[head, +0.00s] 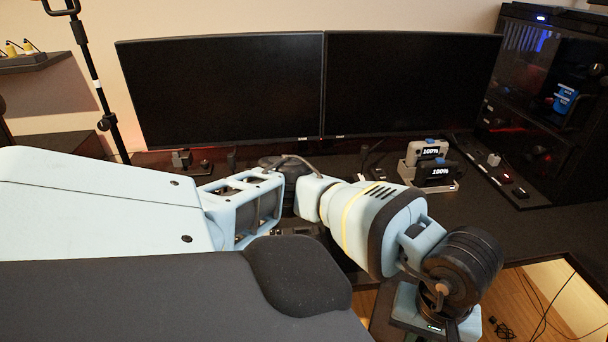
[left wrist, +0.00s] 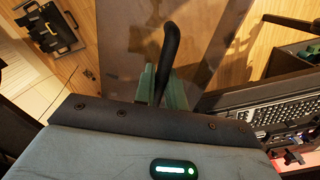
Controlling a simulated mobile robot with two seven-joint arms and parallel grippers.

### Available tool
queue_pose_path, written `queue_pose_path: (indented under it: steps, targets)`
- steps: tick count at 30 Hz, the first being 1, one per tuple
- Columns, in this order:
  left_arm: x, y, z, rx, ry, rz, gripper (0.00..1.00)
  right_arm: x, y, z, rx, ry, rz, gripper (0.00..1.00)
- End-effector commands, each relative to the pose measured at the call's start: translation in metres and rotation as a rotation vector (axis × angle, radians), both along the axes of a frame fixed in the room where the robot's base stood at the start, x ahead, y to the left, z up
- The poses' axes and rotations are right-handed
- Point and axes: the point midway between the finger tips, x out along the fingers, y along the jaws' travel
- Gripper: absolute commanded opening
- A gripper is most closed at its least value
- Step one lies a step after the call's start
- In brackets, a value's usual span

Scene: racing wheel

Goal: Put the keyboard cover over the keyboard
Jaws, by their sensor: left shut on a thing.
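In the left wrist view, my left gripper (left wrist: 163,88) has its green fingers shut on a black curved handle (left wrist: 171,45). The handle appears to belong to a smoky, see-through panel (left wrist: 130,40), which looks like the keyboard cover, held over the wooden floor. The keyboard (left wrist: 285,110) lies to the right of the gripper in that view, apart from the cover, with its keys bare. In the head view my left arm crosses the desk and its wrist points down at the lower right; the fingertips are hidden. My arm hides most of the keyboard area there. My right gripper is not in view.
Two dark monitors (head: 225,90) (head: 410,82) stand at the back of the desk. A stand with devices reading 100% (head: 434,165) sits right of centre. A dark computer case (head: 540,85) is at the right.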

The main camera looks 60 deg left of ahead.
Motion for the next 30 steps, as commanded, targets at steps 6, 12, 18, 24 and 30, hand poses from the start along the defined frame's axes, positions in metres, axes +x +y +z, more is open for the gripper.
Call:
queue_pose_path:
  steps: [6,12,18,24,30]
  targets:
    - [0.002,0.024,0.011,-0.005,-0.006,-0.360,0.00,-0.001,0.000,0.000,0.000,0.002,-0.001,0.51]
    - [0.002,0.037,0.018,-0.008,-0.006,-0.601,0.00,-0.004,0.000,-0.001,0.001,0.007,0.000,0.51]
    - [0.001,0.042,0.020,-0.011,-0.007,-0.701,0.00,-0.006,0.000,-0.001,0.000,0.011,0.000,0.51]
    - [0.001,0.042,0.020,-0.011,-0.007,-0.709,0.00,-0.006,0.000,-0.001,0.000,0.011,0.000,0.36]
    - [0.001,0.042,0.020,-0.011,-0.007,-0.708,0.00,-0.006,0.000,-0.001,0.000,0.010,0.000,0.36]
